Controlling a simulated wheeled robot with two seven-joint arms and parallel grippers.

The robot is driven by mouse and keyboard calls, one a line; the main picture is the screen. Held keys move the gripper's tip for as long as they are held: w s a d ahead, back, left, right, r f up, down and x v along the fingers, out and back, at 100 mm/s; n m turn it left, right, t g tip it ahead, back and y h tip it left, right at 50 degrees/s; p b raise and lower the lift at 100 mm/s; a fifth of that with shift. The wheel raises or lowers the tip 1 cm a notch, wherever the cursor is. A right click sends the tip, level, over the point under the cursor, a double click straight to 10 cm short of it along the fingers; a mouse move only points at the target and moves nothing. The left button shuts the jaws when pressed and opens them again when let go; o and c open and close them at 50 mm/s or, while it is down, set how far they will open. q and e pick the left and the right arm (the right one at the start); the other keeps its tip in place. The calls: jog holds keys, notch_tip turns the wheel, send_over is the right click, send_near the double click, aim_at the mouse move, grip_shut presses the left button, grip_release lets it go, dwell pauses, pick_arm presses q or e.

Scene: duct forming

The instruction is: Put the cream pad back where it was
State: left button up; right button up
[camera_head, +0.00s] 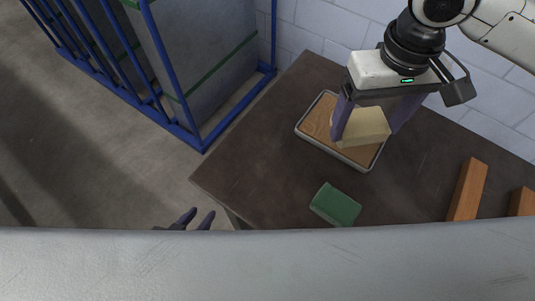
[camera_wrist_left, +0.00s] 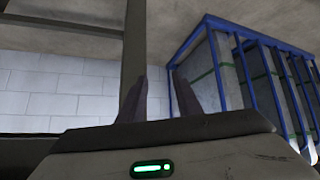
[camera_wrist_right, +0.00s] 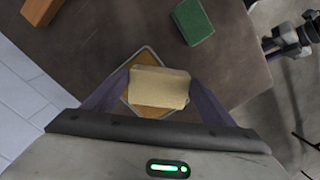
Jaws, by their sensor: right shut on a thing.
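The cream pad (camera_head: 361,127) is a pale block held between the fingers of my right gripper (camera_head: 368,122). It also shows in the right wrist view (camera_wrist_right: 159,87), with a finger at each side. My right gripper is shut on it, over the tray (camera_head: 306,131) with a brown wooden-looking floor and pale rim. I cannot tell whether the pad touches the tray's floor. My left gripper (camera_head: 190,219) shows only its fingertips, low beside the table's near left corner. In the left wrist view its fingers (camera_wrist_left: 160,95) are apart with nothing between them.
A green pad (camera_head: 336,205) lies on the dark table (camera_head: 265,150) in front of the tray. Two orange-brown wooden blocks (camera_head: 467,189) lie at the right. A blue metal rack (camera_head: 200,135) with grey panels stands left of the table. A white block wall is behind.

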jog(key=s+a+n+b, duration=0.1)
jog(key=a+n+b, duration=0.1)
jog(key=a+n, duration=1.1)
jog(key=a+f+m, duration=0.1)
jog(key=f, duration=0.1)
jog(key=a+f+m, duration=0.1)
jog(key=f, duration=0.1)
jog(key=a+f+m, duration=0.1)
jog(key=shift+s+a+f+m+b, duration=0.2)
jog(key=shift+a+f+m+b, duration=0.05)
jog(key=shift+f+m+b, duration=0.15)
notch_tip(320, 180, down, 4)
jog(key=shift+f, duration=0.1)
pick_arm(q)
jog(key=f, duration=0.1)
jog(key=s+f, duration=0.2)
jog(key=shift+d+f, duration=0.25)
pick_arm(e)
jog(key=shift+f, duration=0.1)
jog(key=o, duration=1.1)
